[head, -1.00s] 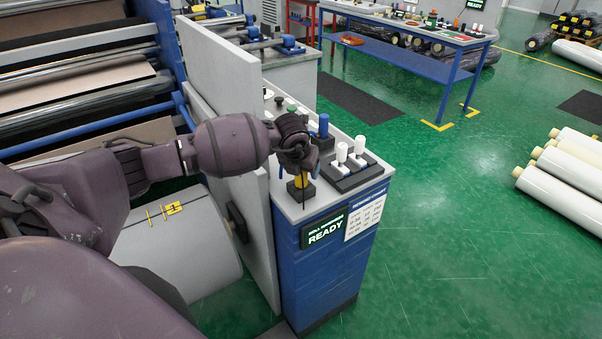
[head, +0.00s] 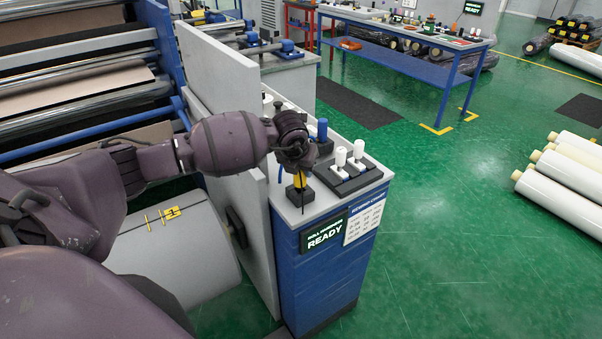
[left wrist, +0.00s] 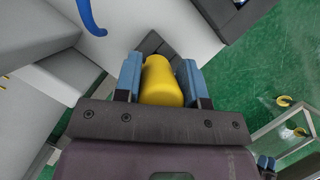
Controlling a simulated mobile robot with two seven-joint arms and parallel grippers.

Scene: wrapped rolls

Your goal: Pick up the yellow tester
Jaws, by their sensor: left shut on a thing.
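The yellow tester (head: 299,181) stands upright at a dark square base (head: 300,196) on the light top of a blue cabinet (head: 325,265). My left gripper (head: 297,165) comes down over the tester from above and hides its upper part. In the left wrist view, the yellow tester (left wrist: 161,83) sits between the two blue finger pads of my left gripper (left wrist: 161,76), which are shut on it. I cannot tell whether the tester's lower end still sits in the base.
A blue cylinder (head: 322,130) and two white cylinders (head: 341,157) stand in dark bases close to the right of my left gripper. A tall grey panel (head: 222,105) rises to the left. Open green floor (head: 470,250) lies right of the cabinet.

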